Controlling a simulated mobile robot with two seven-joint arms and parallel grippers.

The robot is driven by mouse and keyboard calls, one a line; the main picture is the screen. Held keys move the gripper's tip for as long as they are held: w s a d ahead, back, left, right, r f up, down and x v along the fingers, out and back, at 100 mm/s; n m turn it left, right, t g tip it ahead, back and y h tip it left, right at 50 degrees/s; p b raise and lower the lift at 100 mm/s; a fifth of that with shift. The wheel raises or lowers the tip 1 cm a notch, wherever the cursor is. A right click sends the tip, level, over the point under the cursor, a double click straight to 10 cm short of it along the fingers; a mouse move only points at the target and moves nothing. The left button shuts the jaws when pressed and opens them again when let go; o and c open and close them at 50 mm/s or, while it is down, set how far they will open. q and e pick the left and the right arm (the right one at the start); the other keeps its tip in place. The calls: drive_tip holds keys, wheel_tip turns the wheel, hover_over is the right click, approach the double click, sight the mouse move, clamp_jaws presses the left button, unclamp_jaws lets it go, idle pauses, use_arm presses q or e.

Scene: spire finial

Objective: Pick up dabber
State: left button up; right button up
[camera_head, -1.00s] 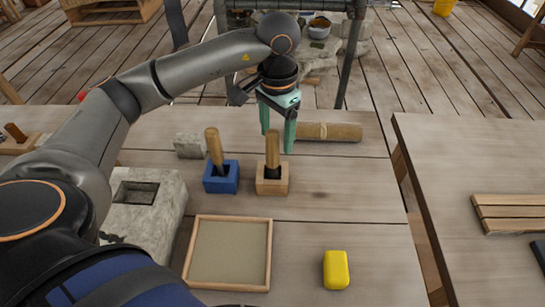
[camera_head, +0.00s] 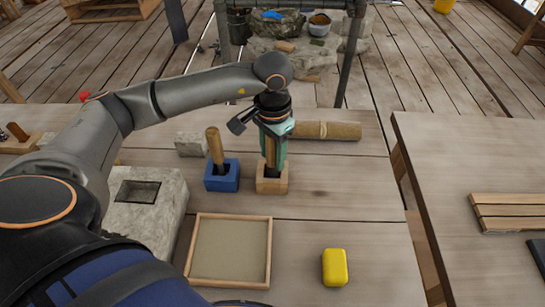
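A wooden-handled tool (camera_head: 270,154) stands upright in a light wooden block (camera_head: 272,185) on the table. A second wooden-handled tool (camera_head: 215,148) stands, slightly tilted, in a blue block (camera_head: 221,183) to its left. The working ends of both are hidden in the blocks, so I cannot tell which is the dabber. My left gripper (camera_head: 273,160) points down over the wooden block, its green fingers on either side of the handle there. Whether the fingers press on it is not clear. My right gripper is not in view.
A roll (camera_head: 328,130) lies just behind the gripper. A shallow framed tray (camera_head: 230,285) and a yellow block (camera_head: 335,267) are nearer. A stone block with a recess (camera_head: 150,215) stands left, partly behind my arm. The table right of the wooden block is clear.

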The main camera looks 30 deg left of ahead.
sight(273, 144)
use_arm(q)
clamp_jaws()
idle(0.5)
drive_tip(key=shift+w+r, duration=0.1)
drive_tip(key=shift+r, duration=0.35)
wheel_tip(273, 144, up, 2)
drive_tip(key=shift+r, duration=0.15)
drive_tip(key=s+a+r+b, duration=0.2)
drive_tip(key=s+a+r, duration=0.2)
drive_tip(key=s+r, duration=0.6)
drive_tip(key=s, duration=0.3)
drive_tip(key=shift+s+b, duration=0.3)
